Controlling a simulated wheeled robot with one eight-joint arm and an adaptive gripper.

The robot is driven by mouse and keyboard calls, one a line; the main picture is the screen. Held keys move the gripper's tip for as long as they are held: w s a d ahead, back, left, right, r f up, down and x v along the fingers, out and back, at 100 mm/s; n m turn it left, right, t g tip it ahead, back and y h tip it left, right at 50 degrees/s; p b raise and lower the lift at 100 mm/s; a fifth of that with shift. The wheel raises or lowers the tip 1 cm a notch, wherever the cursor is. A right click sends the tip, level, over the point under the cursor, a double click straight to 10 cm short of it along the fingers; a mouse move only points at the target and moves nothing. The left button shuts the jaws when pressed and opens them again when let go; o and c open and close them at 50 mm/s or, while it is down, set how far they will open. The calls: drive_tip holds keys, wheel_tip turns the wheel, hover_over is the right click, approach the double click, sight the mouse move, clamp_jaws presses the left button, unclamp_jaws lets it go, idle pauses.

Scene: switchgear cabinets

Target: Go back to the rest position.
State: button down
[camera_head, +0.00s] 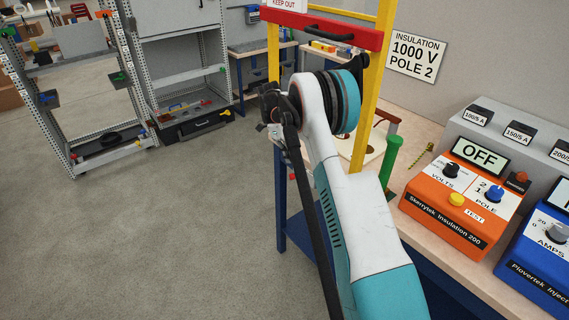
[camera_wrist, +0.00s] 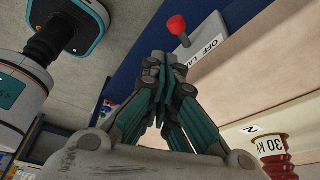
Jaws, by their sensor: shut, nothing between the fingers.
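My gripper (camera_wrist: 166,68) shows in the wrist view with its green-sided fingers brought together and nothing between them. In that view it is in front of a bench edge, with a red-knobbed lever (camera_wrist: 178,27) on a plate just beyond the fingertips. The lever and fingers look apart, but the gap is hard to judge. In the head view my white and teal arm stands raised in the middle, in front of the yellow frame; the fingers cannot be made out there.
A yellow frame (camera_head: 376,85) with a red bar stands close behind my arm. A bench at right holds an orange insulation tester (camera_head: 460,197) reading OFF, a blue unit (camera_head: 541,250) and a green post (camera_head: 392,152). Grey shelving (camera_head: 185,75) stands at left. Open floor (camera_head: 170,240) lies at lower left.

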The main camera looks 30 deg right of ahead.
drive_tip(key=shift+w+d+r, duration=0.1)
drive_tip(key=shift+w+r, duration=0.1)
drive_tip(key=shift+r, duration=0.4)
drive_tip(key=s+a+r+n+t, duration=0.3)
drive_tip(key=s+a+r+n, duration=0.35)
drive_tip(key=r, duration=0.45)
drive_tip(key=s+a+r+n+t, duration=0.2)
drive_tip(key=s+a+r+n, duration=0.45)
drive_tip(key=r, duration=0.45)
drive_tip(key=s+a+n+t, duration=0.2)
drive_tip(key=s+a+n, duration=0.2)
drive_tip(key=s, duration=0.4)
drive_tip(key=s+a+f+n+t+y, duration=0.1)
drive_tip(key=s+a+n, duration=0.2)
drive_tip(key=s+n, duration=0.4)
drive_tip(key=s+a+n+t+y, duration=0.1)
drive_tip(key=s+a+n, duration=0.3)
drive_tip(key=s, duration=0.4)
drive_tip(key=shift+s+a+f+n+t, duration=0.35)
drive_tip(key=shift+f+n+t, duration=0.05)
drive_tip(key=shift+n+t, duration=0.4)
